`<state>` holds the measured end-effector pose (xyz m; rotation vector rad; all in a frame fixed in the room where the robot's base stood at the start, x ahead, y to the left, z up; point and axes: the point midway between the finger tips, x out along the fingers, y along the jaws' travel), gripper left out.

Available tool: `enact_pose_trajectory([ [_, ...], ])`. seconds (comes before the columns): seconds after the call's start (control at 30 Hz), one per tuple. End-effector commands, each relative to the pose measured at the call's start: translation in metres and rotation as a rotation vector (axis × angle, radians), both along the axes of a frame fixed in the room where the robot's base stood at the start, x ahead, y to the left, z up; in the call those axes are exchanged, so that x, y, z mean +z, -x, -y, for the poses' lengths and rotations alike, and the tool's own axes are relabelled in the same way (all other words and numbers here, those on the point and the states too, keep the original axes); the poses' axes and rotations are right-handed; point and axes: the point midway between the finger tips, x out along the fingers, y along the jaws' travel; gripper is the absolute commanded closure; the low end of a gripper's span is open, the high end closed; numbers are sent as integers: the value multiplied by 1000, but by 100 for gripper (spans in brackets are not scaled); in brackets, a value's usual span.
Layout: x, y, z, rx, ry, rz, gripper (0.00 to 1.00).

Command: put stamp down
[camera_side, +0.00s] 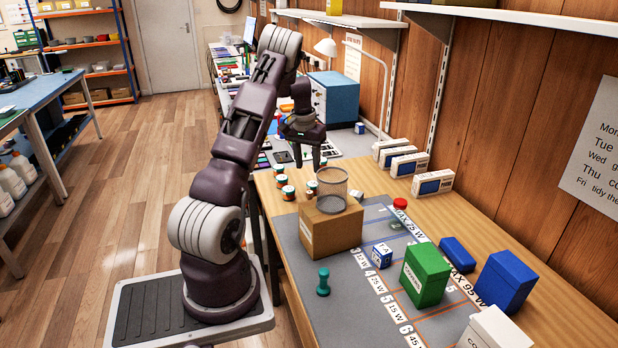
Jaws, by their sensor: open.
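A teal stamp (323,282) with a rounded knob stands upright on the grey mat (300,262), near its left edge and in front of the cardboard box. My gripper (308,162) is high and further back, above the far part of the table. It is open, with its fingers pointing down, and I see nothing between them. It is well apart from the stamp.
A cardboard box (322,235) with a clear cylinder (333,188) on it stands mid-mat. A small blue-white box (381,255), a green box (425,274), a blue box (504,282) and a white box (494,330) stand to the right.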

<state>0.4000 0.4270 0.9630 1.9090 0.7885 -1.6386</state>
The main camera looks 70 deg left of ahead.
Motion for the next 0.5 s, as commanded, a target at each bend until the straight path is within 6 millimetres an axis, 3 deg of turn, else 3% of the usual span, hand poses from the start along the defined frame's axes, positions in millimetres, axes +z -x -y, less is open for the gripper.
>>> enact_pose_trajectory([
  [0.07, 17, -9, 12, -14, -3, 14, 57],
  [0.13, 52, -31, 47, -53, -5, 50, 57],
  [0.17, 72, -42, 72, -81, -3, 72, 57],
  [0.27, 142, -62, 181, -209, 3, 144, 57],
  [0.3, 167, -59, 229, -269, 5, 171, 57],
  [0.33, 183, -52, 264, -317, 4, 188, 57],
  [0.4, 209, -21, 340, -432, -6, 224, 57],
  [0.5, 221, 41, 418, -586, -40, 263, 57],
])
